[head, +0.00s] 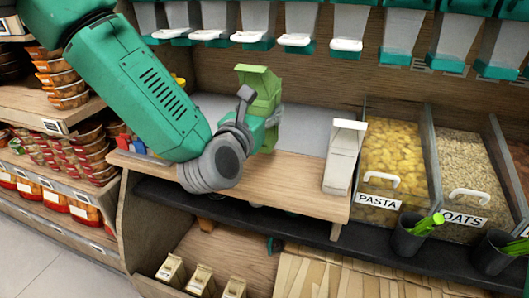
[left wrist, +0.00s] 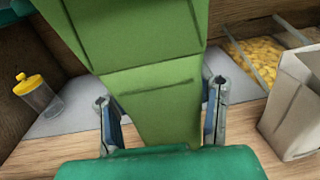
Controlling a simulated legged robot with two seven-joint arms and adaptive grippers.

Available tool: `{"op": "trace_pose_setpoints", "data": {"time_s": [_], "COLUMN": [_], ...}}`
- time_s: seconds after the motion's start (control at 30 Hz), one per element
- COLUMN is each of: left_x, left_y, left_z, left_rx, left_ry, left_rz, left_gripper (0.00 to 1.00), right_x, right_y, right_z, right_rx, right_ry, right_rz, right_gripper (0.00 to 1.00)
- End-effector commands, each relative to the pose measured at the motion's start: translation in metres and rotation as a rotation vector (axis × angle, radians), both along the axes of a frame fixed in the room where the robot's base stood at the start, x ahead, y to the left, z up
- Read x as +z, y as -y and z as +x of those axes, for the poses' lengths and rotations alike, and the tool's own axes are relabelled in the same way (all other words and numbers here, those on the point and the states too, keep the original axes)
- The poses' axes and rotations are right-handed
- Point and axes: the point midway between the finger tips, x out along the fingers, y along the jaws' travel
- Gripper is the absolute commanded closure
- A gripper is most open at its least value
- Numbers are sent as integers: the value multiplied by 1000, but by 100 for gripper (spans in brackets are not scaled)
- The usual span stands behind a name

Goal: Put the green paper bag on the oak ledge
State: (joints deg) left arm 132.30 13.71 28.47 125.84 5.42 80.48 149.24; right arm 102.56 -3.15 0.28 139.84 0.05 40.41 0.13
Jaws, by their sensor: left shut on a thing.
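The green paper bag (head: 261,85) is upright, slightly tilted, over the back part of the oak ledge (head: 285,192). My left gripper (head: 262,119) is shut on it, and my own arm and wrist hide its lower part in the head view. In the left wrist view the bag (left wrist: 150,60) fills the middle, with a gripper finger on each side of it. I cannot tell whether its base touches the ledge. My right gripper does not show.
A white paper bag (head: 344,158) stands at the ledge's right end. Pasta (head: 393,150) and oats (head: 468,163) bins are right of it. A yellow-capped jar (left wrist: 36,94) stands at the left. Dispensers (head: 348,45) hang above. The ledge's front middle is clear.

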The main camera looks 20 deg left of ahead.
Motion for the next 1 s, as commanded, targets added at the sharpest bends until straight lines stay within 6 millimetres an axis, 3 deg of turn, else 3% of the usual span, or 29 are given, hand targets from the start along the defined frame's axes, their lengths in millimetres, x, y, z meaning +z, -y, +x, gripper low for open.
{"op": "trace_pose_setpoints", "data": {"time_s": [0.1, 0.37, 0.53, 0.9, 0.93, 0.97, 1.0], "left_x": [-27, -49, -74, -79, -79, -79, -79], "left_y": [-1, -4, -2, -3, -3, -2, -3], "left_z": [0, 1, 1, 1, 1, 1, 1], "left_rx": [-1, 0, 0, 1, 0, 0, 0], "left_ry": [-2, 0, -2, -1, -2, -2, -2], "left_rz": [1, -3, -1, -4, -4, -3, -3], "left_gripper": [90, 90, 90, 90, 44, 34, 30], "right_x": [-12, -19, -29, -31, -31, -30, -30], "right_y": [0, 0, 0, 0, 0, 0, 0], "right_z": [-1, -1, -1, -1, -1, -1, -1], "right_rx": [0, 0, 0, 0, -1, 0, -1], "right_ry": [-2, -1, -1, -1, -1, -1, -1], "right_rz": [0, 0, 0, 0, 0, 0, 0], "right_gripper": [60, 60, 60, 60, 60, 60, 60]}}
